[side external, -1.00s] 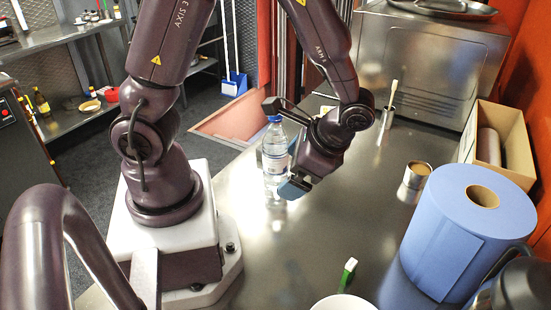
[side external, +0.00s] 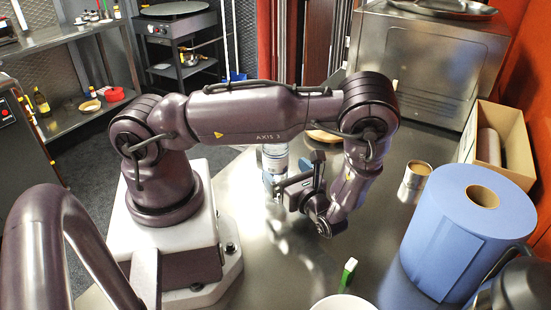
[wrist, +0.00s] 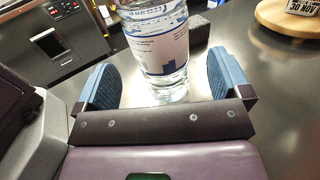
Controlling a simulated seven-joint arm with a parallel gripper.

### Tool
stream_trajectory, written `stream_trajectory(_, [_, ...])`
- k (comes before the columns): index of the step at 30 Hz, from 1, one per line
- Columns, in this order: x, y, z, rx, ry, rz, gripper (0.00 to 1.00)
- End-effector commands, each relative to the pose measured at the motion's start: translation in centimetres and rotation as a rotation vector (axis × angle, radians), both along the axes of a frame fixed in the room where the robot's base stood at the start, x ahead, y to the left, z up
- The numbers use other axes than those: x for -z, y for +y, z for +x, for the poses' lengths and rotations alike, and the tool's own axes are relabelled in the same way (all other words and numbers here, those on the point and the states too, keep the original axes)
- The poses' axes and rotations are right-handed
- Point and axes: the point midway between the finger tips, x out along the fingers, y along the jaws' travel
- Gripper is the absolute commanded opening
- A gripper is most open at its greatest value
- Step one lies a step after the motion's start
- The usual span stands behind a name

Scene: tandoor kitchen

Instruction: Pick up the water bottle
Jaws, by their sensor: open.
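The water bottle (side external: 274,163) is clear plastic with a white and blue label and stands upright on the steel table. My arm hides its top in the side view. In the wrist view the bottle (wrist: 158,45) shows between my two blue finger pads, its top cut off by the frame. My gripper (side external: 291,178) is low at the bottle's right, near side. In the wrist view my gripper (wrist: 162,78) is open, with a gap on each side of the bottle. I cannot tell how deep the bottle sits between the fingers.
A round wooden board (wrist: 276,18) with a labelled item on it lies beyond the bottle. A tin (side external: 416,177), a blue paper roll (side external: 440,235) and a cardboard box (side external: 515,150) stand at the right. A green-handled tool (side external: 348,272) rests in a white bowl (side external: 343,304) in front.

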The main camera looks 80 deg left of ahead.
Motion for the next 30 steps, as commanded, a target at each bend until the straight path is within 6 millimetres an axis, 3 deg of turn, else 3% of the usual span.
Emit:
stream_trajectory(10, [-0.2,4.6,-1.3,-0.004,0.000,-0.001,0.95])
stream_trajectory(20, [-0.2,5.3,-1.4,-0.002,-0.002,-0.001,0.93])
stream_trajectory(27, [-0.2,5.2,-1.4,-0.002,-0.002,-0.001,0.38])
stream_trajectory(29, [-0.2,5.2,-1.4,-0.002,-0.002,-0.001,0.24])
stream_trajectory(30, [-0.3,5.3,-1.4,-0.003,-0.003,0.002,0.23])
